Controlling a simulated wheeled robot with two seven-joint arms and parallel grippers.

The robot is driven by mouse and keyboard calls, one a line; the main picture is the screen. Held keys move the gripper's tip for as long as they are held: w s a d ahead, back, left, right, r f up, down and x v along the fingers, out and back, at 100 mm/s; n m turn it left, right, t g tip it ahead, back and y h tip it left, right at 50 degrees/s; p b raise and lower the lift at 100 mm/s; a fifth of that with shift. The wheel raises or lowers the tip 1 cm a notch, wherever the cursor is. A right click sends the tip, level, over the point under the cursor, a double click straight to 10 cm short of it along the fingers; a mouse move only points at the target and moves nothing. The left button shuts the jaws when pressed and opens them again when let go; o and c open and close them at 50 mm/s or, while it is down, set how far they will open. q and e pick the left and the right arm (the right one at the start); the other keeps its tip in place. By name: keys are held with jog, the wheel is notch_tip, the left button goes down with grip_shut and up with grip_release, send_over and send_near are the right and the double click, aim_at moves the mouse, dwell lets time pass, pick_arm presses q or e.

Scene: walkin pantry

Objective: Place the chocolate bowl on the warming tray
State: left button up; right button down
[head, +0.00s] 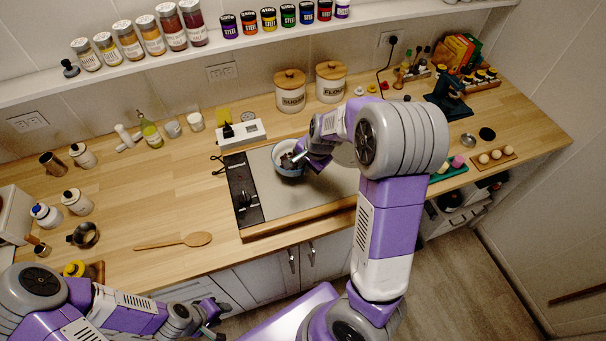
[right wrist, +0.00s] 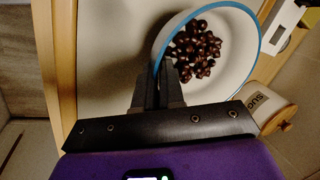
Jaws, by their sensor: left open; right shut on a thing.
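The chocolate bowl (head: 285,168) is white with a blue rim. The right wrist view shows dark round chocolates (right wrist: 196,48) inside the bowl (right wrist: 236,62). The warming tray (head: 300,205) is a flat grey plate with a black control panel on its left side. My right gripper (head: 292,160) is shut on the bowl's rim, and its fingers also show in the right wrist view (right wrist: 158,82). The bowl is over the back left part of the tray, and I cannot tell whether it touches the plate. My left gripper (head: 214,312) is open and empty, low in front of the counter.
A white scale-like device (head: 243,133) and the sugar (head: 290,92) and flour (head: 330,82) canisters stand behind the tray. A wooden spoon (head: 175,241) lies to the left. Most of the tray's plate is bare, and the counter left of it has free room.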

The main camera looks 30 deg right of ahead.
aim_at(301, 180)
notch_tip(301, 180, down, 4)
jog(key=shift+f+b, duration=0.1)
jog(key=shift+b, duration=0.6)
jog(key=shift+w, duration=0.1)
jog(key=c, duration=1.7)
grip_release()
jog(key=shift+f, duration=0.1)
jog(key=o, duration=0.5)
jog(key=shift+c, duration=0.2)
